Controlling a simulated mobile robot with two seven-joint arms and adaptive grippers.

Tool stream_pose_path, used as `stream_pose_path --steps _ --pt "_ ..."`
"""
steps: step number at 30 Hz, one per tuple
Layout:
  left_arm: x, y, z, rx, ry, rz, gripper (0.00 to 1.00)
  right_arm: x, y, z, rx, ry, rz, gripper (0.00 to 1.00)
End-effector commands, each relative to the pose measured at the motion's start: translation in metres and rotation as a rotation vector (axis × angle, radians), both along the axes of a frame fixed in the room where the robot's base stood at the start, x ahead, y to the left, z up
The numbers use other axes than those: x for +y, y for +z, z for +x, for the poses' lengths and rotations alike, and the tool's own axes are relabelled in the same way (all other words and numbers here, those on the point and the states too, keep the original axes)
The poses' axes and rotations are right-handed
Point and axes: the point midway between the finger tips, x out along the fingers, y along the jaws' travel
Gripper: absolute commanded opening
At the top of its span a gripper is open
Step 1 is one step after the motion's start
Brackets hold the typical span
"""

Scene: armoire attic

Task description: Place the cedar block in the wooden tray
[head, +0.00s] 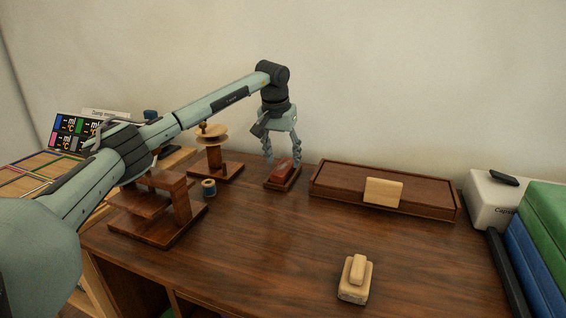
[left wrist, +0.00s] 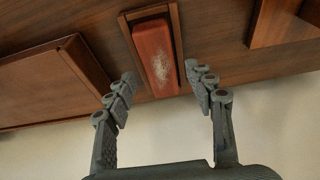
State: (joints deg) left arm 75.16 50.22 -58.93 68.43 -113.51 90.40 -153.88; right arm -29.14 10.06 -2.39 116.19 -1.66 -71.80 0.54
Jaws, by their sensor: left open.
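The reddish cedar block (head: 283,168) lies in a small dark wooden tray (head: 274,186) at the back middle of the desk. In the left wrist view the cedar block (left wrist: 157,55) sits lengthwise between the raised sides of the small tray (left wrist: 126,31); its top has a pale worn patch. My left gripper (head: 283,160) is pointing down above the block, open and empty. In the left wrist view its fingers (left wrist: 164,86) are spread on either side of the block's near end. My right gripper is not in view.
A long, low wooden case (head: 335,181) with a pale block (head: 383,191) at its front stands right of the small tray. Wooden stands (head: 165,222) and a spool (head: 209,188) are left. A pale brush-like block (head: 355,279) lies at front right. The desk's middle is clear.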

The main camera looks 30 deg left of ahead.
Motion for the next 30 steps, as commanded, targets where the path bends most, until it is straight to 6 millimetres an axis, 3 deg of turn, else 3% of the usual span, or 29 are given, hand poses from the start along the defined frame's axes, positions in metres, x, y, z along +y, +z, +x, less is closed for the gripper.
stream_pose_path --steps 6,13,18,30 --pt "-0.003 0.049 -0.012 -0.004 0.0 0.0 0.54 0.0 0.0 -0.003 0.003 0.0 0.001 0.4" --pt "-0.005 0.086 -0.022 -0.001 0.001 -0.001 0.54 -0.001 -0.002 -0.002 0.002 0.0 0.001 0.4" --pt "-0.006 0.096 -0.026 0.0 0.001 0.0 0.54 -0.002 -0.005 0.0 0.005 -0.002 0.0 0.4" --pt "-0.006 0.097 -0.026 0.001 0.001 0.0 0.54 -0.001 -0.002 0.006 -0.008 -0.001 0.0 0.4"
